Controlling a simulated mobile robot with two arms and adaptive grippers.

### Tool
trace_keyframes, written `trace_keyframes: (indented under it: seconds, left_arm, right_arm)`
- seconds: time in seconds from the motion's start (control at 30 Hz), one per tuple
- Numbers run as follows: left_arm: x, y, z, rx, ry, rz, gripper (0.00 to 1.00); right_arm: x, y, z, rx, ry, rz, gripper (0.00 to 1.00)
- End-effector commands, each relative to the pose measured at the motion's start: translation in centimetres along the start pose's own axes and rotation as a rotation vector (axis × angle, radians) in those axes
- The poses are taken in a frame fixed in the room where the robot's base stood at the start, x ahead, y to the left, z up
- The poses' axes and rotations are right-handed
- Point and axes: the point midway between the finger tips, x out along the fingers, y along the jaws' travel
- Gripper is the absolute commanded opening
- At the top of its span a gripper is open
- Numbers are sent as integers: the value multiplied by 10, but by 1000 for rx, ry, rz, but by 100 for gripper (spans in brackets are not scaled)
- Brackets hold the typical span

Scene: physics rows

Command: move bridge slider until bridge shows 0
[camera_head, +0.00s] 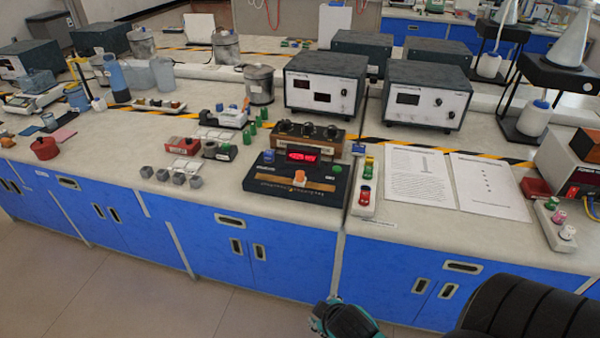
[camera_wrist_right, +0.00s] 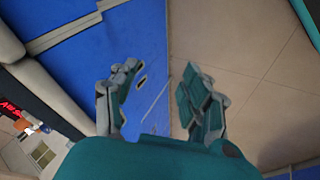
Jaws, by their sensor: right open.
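The bridge (camera_head: 276,191) is a dark box near the front edge of the bench, with a red lit display (camera_head: 302,156) whose digits I cannot read. Its orange slider (camera_head: 299,178) sits on a tan strip, right of the strip's middle. In the right wrist view the red display (camera_wrist_right: 11,108) shows at the left edge. My right gripper (camera_wrist_right: 158,95) is open and empty, in front of the blue cabinets and below the bench top. In the head view part of my right arm shows at the bottom, low and away from the bridge. My left gripper is not in view.
A wooden box with black knobs (camera_head: 308,134) stands behind the bridge. Small grey cubes (camera_head: 178,178) lie to its left. A white strip with coloured terminals (camera_head: 365,193) and printed sheets (camera_head: 420,176) lie to its right. Two meters (camera_head: 326,86) stand behind. The floor in front is clear.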

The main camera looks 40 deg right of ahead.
Motion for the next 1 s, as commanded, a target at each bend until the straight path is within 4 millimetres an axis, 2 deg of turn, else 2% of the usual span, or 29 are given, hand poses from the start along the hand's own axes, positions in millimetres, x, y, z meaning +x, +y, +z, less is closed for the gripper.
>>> trace_keyframes:
  seconds: [0.03, 0.2, 0.3, 0.43, 0.53, 0.6, 0.7, 0.83, 1.0]
  left_arm:
    - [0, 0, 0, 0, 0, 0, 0]
    - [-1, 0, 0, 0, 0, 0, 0]
    - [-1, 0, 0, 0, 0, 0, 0]
    - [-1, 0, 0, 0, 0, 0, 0]
    - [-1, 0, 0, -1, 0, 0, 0]
    - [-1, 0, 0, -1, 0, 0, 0]
    - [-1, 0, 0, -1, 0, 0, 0]
    - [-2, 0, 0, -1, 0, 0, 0]
    - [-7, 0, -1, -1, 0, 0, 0]
  right_arm:
    - [-4, 26, -8, -75, 34, 84, 48]
    - [-16, 114, -36, -440, 112, 423, 48]
    - [-25, 157, -54, -710, 115, 633, 48]
    - [-37, 200, -78, -1156, 59, 911, 48]
    - [-40, 215, -95, -1558, -25, 1103, 48]
    - [-37, 217, -102, -1809, -81, 1198, 48]
    - [-30, 213, -106, -2070, -139, 1277, 48]
    - [-25, 210, -108, -2224, -169, 1318, 48]
    - [-18, 216, -122, -2240, -171, 1325, 48]
